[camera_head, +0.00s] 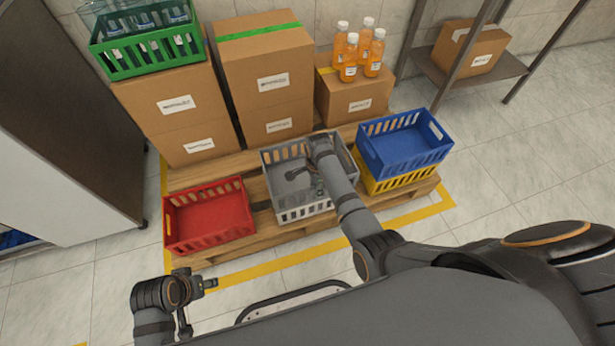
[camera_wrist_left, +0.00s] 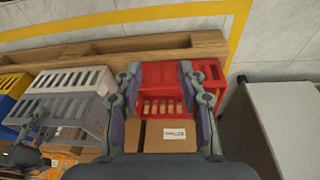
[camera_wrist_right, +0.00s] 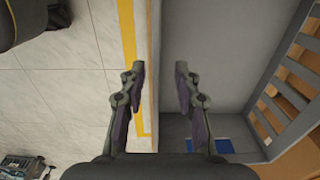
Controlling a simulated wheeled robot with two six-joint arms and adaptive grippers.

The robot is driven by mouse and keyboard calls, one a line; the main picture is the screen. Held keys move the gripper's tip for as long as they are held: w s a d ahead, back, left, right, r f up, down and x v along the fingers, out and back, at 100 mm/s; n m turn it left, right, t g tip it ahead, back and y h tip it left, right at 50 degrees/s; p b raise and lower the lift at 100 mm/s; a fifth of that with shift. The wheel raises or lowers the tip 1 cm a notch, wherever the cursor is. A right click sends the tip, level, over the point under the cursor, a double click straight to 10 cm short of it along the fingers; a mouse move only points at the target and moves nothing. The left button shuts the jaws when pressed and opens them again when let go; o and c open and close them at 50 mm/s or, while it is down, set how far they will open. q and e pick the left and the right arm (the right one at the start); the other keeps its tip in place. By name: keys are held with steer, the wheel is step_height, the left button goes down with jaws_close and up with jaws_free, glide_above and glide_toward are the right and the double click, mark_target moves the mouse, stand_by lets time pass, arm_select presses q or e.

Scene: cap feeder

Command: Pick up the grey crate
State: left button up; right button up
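The grey crate (camera_head: 283,202) sits empty on the wooden pallet, between the red crate and the blue one. My right gripper (camera_head: 305,182) is over the grey crate and hides part of it. In the right wrist view, my right gripper (camera_wrist_right: 160,70) is open, its fingers on either side of a rim of the grey crate (camera_wrist_right: 235,60) in the picture. I cannot tell how far above the rim they are. My left gripper (camera_head: 210,283) is in front of the pallet, below the red crate in the picture. In the left wrist view it (camera_wrist_left: 160,72) is open and empty.
A red crate (camera_head: 208,212) stands left of the grey crate. A blue crate (camera_head: 405,143) is stacked on a yellow crate (camera_head: 400,182) at right. Cardboard boxes (camera_head: 265,85), orange bottles (camera_head: 360,48) and a green crate (camera_head: 150,50) stand behind. The floor in front is clear.

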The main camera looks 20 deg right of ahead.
mark_target(316, 200)
step_height(316, 200, down, 4)
steer(key=b, duration=0.2)
steer(key=shift+s+d+f+b, duration=0.1)
steer(key=shift+s+d+b, duration=0.05)
steer(key=shift+b, duration=0.2)
steer(key=shift+f, duration=0.5)
arm_select(q)
steer(key=f, duration=0.1)
steer(key=f+t, duration=0.1)
steer(key=w+d+f, duration=0.1)
steer(key=shift+d+f+t+h, duration=0.1)
steer(key=shift+f+t+h, duration=0.05)
steer(key=shift+t+h, duration=0.2)
steer(key=shift+s, duration=0.1)
arm_select(e)
jaws_close()
steer(key=shift+r, duration=0.25)
